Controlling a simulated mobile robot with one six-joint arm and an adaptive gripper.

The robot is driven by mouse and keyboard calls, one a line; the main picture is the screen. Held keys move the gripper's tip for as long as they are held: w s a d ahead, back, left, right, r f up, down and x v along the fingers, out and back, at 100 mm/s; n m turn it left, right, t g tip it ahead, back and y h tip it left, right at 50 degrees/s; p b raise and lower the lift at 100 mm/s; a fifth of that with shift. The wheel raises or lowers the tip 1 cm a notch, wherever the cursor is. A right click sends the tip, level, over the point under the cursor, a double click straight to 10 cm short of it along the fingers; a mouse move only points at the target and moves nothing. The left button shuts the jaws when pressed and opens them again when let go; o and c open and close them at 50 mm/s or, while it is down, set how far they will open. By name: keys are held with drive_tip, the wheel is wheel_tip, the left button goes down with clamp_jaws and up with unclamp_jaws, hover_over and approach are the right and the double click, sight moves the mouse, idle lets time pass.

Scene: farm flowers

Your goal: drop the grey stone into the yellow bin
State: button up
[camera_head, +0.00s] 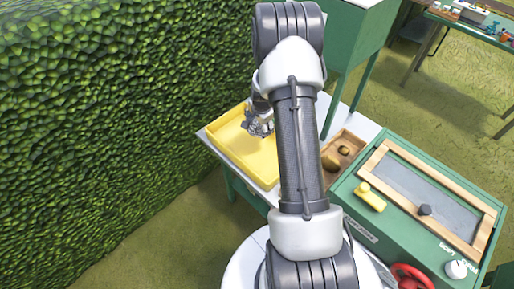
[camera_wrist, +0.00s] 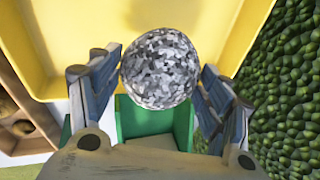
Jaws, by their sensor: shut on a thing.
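The grey stone (camera_wrist: 160,68), rounded and speckled, sits between the two fingers of my gripper (camera_wrist: 158,72) in the wrist view. My gripper is shut on it. The yellow bin (camera_wrist: 75,15) fills the upper part of that view, behind the stone. In the head view the yellow bin (camera_head: 228,138) is a shallow, open tray on the white table, left of my arm. My gripper (camera_head: 261,128) is over its right part there, and the stone is hard to make out. The bin's visible floor looks empty; my arm hides part of its right side.
A wooden tray (camera_head: 357,142) with brown stones stands right of my arm. Further right is a green bench with a wood-framed grey panel (camera_head: 400,185), a dark stone (camera_head: 425,210) and a yellow object (camera_head: 370,197). A hedge (camera_head: 110,100) borders the left; a green cabinet (camera_head: 350,45) stands behind.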

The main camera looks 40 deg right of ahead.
drive_tip(key=shift+w+r, duration=0.1)
drive_tip(key=o, duration=2.1)
drive_tip(key=shift+c, duration=0.2)
drive_tip(key=shift+f, duration=0.2)
drive_tip(key=v, duration=1.2)
drive_tip(key=shift+r, duration=0.15)
